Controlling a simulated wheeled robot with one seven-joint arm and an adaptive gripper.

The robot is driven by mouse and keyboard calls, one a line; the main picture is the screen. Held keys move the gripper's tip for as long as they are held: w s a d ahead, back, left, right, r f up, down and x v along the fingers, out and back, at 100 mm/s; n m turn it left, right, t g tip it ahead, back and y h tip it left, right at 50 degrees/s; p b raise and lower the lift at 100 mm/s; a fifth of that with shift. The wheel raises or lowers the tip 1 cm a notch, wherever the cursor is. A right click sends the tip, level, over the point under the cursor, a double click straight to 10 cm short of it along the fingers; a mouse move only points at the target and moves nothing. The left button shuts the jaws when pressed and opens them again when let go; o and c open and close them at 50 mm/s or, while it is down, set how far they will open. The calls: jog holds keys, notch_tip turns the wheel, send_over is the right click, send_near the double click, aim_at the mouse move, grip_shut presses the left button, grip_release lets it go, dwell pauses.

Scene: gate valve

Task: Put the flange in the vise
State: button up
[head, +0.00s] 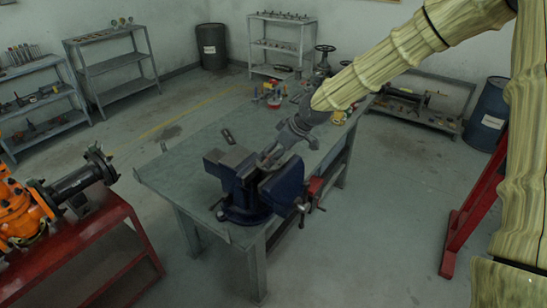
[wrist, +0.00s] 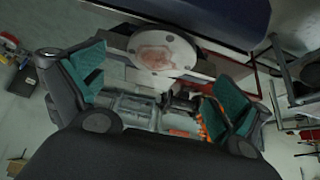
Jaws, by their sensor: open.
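The blue vise (head: 247,190) is fixed at the near corner of the workbench. My gripper (head: 268,160) is right over its jaws in the head view. In the wrist view my gripper (wrist: 160,93) is open, with its two teal-padded fingers spread apart. A pale round flange (wrist: 163,50) with bolt holes and a reddish-brown centre shows just beyond the fingertips, beside a blue vise part (wrist: 215,15). Nothing is between the pads. I cannot tell whether the jaws grip the flange or it only rests there. In the head view I cannot make the flange out.
The green-grey workbench (head: 190,155) has a small dark object (head: 228,136) on it and several items at its far end. A red stand (head: 90,240) with an orange valve (head: 20,210) stands at the left. Shelves (head: 110,60) line the walls. The bench's middle is mostly clear.

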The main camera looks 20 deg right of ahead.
jog(key=b+v, duration=0.2)
jog(key=v, duration=0.7)
jog(key=shift+d+r, duration=0.15)
jog(key=shift+r, duration=0.15)
